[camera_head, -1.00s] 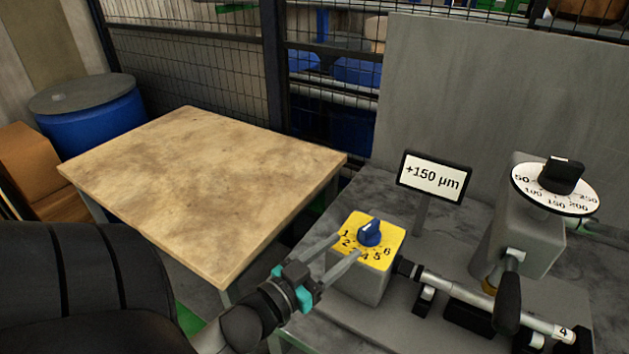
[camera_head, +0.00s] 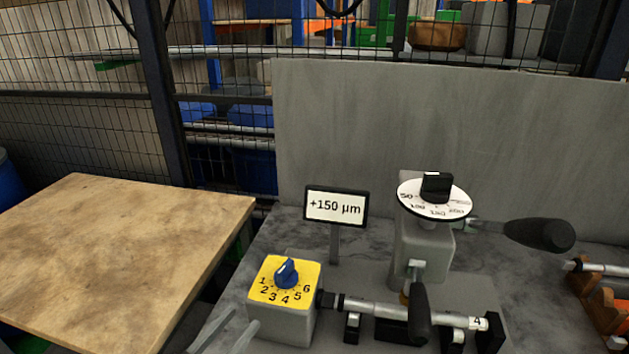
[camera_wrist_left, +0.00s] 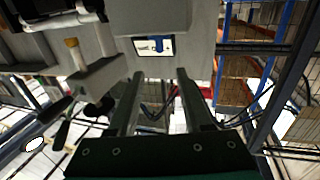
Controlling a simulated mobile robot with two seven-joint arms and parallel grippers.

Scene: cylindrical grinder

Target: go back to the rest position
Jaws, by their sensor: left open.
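My left gripper (camera_head: 245,316) shows only its two grey fingers at the bottom edge of the head view. They are apart, with nothing between them, at the lower left of the yellow-topped knob box (camera_head: 309,280). The blue knob (camera_head: 286,273) is clear of the fingers. In the left wrist view the open fingers (camera_wrist_left: 160,76) also show empty, with a small framed plate with a blue mark (camera_wrist_left: 153,45) beyond them. The rest of my left arm is out of the head view, and my right gripper is not in view.
The display (camera_head: 336,206) reads +150 µm. Right of the knob box are a workpiece marked 4 (camera_head: 455,318), a dial unit (camera_head: 423,255) and a black handle (camera_head: 540,234). A bare wooden table (camera_head: 110,260) stands left. A grey panel (camera_head: 480,140) and mesh fence close the back.

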